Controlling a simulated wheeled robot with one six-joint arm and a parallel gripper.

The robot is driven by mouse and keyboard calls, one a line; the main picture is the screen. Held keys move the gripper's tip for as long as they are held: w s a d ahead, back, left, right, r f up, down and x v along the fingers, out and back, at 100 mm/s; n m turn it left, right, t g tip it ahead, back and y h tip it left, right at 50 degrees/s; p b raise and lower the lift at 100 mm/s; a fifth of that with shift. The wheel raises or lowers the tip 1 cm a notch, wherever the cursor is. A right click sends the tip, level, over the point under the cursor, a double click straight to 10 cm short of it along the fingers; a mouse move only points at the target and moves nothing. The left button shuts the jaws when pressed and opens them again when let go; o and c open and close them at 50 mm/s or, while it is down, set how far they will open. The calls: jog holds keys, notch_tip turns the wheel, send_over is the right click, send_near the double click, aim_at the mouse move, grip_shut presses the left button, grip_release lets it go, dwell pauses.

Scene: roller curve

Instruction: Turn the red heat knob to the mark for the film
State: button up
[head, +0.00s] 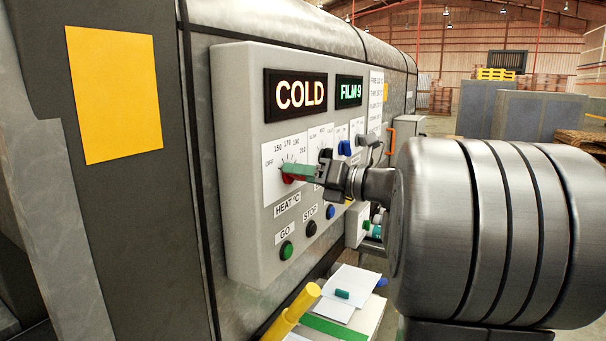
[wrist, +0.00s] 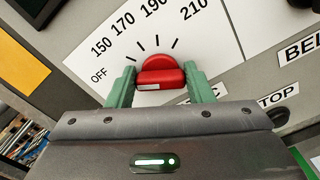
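The red heat knob (wrist: 160,72) is on the white dial plate (wrist: 226,42). A white line on the knob's left half points left, toward the OFF side of the scale. The scale reads OFF, 150, 170, 190 and 210. My gripper (wrist: 161,78) has one green fingertip at each side of the knob, with no clear gap, so it looks shut on it. In the head view my gripper (head: 291,172) reaches the dial, and a green finger hides most of the knob (head: 288,179). A green display (head: 349,91) reads FILM 9.
An orange-lit display (head: 296,95) reads COLD. Below the dial are a green GO button (head: 286,250) and a black STOP button (head: 311,228). A blue knob (head: 344,148) is further along the panel. A yellow bar (head: 292,312) rises in front, near papers.

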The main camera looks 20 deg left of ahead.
jog(key=shift+m, duration=0.4)
jog(key=shift+o, duration=0.2)
jog(key=m, duration=0.3)
jog(key=shift+w+m, duration=0.1)
jog(key=shift+m, duration=0.2)
jog(key=shift+f+m+p, duration=0.15)
jog(key=shift+m+p, duration=1.7)
jog(key=shift+m, duration=1.5)
jog(key=shift+f+m+p, duration=0.15)
jog(key=shift+m+p, duration=1.65)
jog(key=shift+m, duration=1.55)
jog(key=o, duration=1)
jog(key=shift+c, duration=0.2)
